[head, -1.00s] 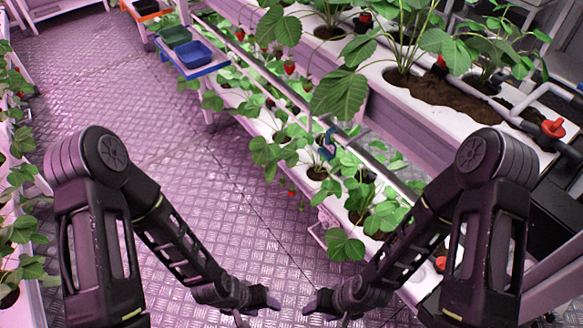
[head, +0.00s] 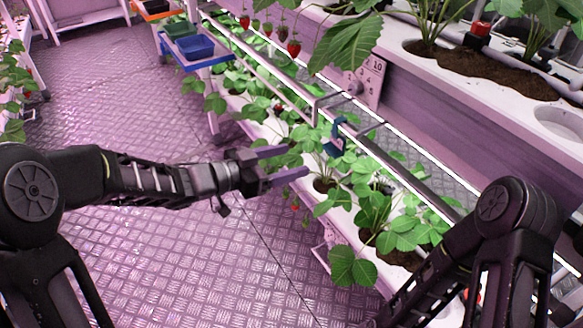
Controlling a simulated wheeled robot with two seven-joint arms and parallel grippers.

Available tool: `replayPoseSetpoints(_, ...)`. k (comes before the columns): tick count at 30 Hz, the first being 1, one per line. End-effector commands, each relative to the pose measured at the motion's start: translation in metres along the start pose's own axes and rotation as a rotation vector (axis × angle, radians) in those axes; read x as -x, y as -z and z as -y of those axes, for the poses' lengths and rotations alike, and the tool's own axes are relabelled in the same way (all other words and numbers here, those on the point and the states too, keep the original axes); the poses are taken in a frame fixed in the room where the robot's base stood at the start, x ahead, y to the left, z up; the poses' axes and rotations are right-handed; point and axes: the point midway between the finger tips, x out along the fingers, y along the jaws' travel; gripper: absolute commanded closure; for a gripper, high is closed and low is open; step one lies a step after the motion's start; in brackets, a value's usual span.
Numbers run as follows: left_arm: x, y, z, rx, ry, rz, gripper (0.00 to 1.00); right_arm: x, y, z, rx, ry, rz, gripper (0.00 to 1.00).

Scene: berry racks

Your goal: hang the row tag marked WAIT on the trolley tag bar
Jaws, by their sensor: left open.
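My left gripper (head: 298,160) is open and empty, its two fingers pointing right over the lower plants. A small blue hook-like piece (head: 335,138) sits at the metal rail (head: 392,162), to the right of and slightly above the fingertips, apart from them. A pale plate (head: 368,82) with dark marks, seemingly including "10", stands against the upper trough behind the rail. I can read no WAIT marking anywhere, and cannot tell which bar is the trolley tag bar. My right arm shows at the lower right; its gripper is out of view.
A trolley with a blue tray (head: 194,47) and a green tray (head: 182,30) stands at the upper left. Strawberry plants and red berries (head: 293,48) hang near the rails. The upper white trough (head: 480,95) runs along the right. The metal floor (head: 130,255) is clear.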

Motion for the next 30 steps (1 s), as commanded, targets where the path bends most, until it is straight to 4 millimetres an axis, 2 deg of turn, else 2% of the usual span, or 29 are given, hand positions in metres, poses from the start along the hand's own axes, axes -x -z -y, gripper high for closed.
replayPoseSetpoints(8,-0.001,0.0,0.0,0.001,0.002,0.002,0.33,0.001,0.0,0.0,0.0,0.0,0.0,0.28)
replayPoseSetpoints(14,-0.008,-0.002,0.0,0.001,0.001,0.003,0.33,-0.004,0.0,-0.002,0.0,0.0,0.0,0.28)
replayPoseSetpoints(20,-0.026,-0.004,0.0,0.0,0.001,0.002,0.33,-0.015,0.0,-0.006,-0.001,0.0,0.0,0.28)
replayPoseSetpoints(30,-0.07,-0.004,-0.001,0.0,0.001,0.002,0.33,-0.036,0.002,-0.015,-0.005,-0.002,-0.004,0.28)
